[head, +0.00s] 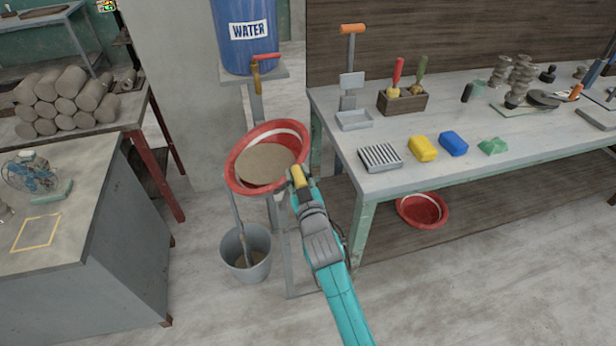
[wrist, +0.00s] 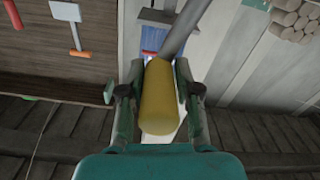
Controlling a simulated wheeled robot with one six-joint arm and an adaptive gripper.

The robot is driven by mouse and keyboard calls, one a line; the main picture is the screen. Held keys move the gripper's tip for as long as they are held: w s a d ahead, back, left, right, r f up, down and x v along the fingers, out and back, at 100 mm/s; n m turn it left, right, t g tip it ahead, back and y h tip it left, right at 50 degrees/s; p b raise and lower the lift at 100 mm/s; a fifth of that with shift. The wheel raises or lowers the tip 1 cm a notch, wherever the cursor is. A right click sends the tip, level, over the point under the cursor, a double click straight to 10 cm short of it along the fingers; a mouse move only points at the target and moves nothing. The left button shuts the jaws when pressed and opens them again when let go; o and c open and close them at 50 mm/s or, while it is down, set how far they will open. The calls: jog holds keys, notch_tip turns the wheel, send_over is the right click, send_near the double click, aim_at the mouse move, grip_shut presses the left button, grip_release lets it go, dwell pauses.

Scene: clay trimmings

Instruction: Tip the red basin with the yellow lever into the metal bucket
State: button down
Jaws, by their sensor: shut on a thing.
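The red basin (head: 306,134) with a white band inside sits on a stand below the water tank. It looks tilted, its lower left rim down towards the bucket side, and brown content lies against that side. The metal bucket (head: 262,270) stands on the floor below and to the left. A thin grey stick-like shape (head: 237,218) runs from below the basin rim into it. My gripper (head: 298,182) is shut on the yellow lever (head: 297,174) at the basin's right. In the wrist view the lever (wrist: 158,95) lies between both fingers, with a grey rod beyond.
The blue water tank (head: 246,32) with a red-handled tap (head: 264,60) is above the basin. A workbench (head: 376,185) with tools is at the right, another red basin (head: 422,209) beneath it. A grey table (head: 85,225) is at the left. Floor in front is clear.

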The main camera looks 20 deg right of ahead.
jog(key=shift+a+r+n, duration=0.25)
jog(key=shift+a+n, duration=0.35)
jog(key=shift+a, duration=0.25)
jog(key=c, duration=0.8)
grip_release()
jog(key=shift+c, duration=0.2)
jog(key=s, duration=1.2)
